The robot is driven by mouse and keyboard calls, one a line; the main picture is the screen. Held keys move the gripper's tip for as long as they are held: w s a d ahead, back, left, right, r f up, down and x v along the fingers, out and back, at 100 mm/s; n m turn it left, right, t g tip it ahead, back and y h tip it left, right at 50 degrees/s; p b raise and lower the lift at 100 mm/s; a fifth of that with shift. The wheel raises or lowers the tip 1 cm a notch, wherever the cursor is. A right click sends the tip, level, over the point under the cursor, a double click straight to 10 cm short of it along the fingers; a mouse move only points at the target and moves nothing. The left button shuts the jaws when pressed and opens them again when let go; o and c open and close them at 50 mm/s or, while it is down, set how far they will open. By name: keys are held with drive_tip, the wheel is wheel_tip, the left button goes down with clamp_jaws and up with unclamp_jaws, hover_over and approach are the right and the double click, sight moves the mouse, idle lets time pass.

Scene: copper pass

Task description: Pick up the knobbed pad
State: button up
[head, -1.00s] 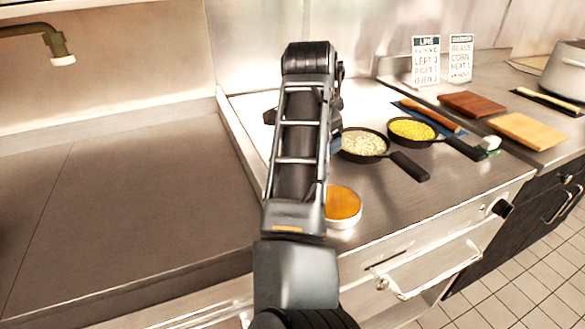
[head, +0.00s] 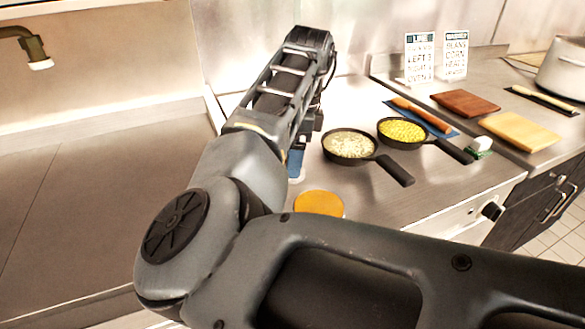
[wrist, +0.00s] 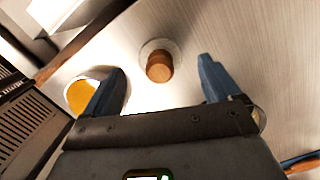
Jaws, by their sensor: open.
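The knobbed pad (wrist: 146,49) looks like a pale round disc with a brown wooden knob (wrist: 160,66) standing on it, in the upper middle of the wrist view. It sits on the bright metal counter. My gripper (wrist: 160,80) is open and empty, its two blue fingers spread to either side of the knob in that view. I cannot tell the height left between the fingertips and the knob. In the head view my gripper (head: 296,162) points down to the left of the pans, and I cannot make out the pad there.
An orange-filled round dish (head: 318,203) is close to my gripper. Two black pans (head: 352,163) (head: 403,145) stand to the right, beyond them a rolling pin (head: 422,114), boards (head: 465,103) (head: 520,131) and a small white-and-green item (head: 481,146). Signs (head: 419,57) stand behind.

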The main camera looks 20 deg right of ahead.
drive_tip(key=shift+a+f, duration=0.15)
drive_tip(key=shift+f, duration=1.3)
drive_tip(key=shift+c, duration=0.2)
drive_tip(key=c, duration=1.1)
drive_tip(key=shift+r, duration=0.15)
drive_tip(key=shift+r, duration=0.6)
wheel_tip(320, 180, up, 3)
drive_tip(key=shift+f, duration=0.1)
drive_tip(key=s+d+r, duration=0.6)
drive_tip(key=s+d, duration=0.2)
drive_tip(key=shift+d+r, duration=0.25)
drive_tip(key=shift+r, duration=0.15)
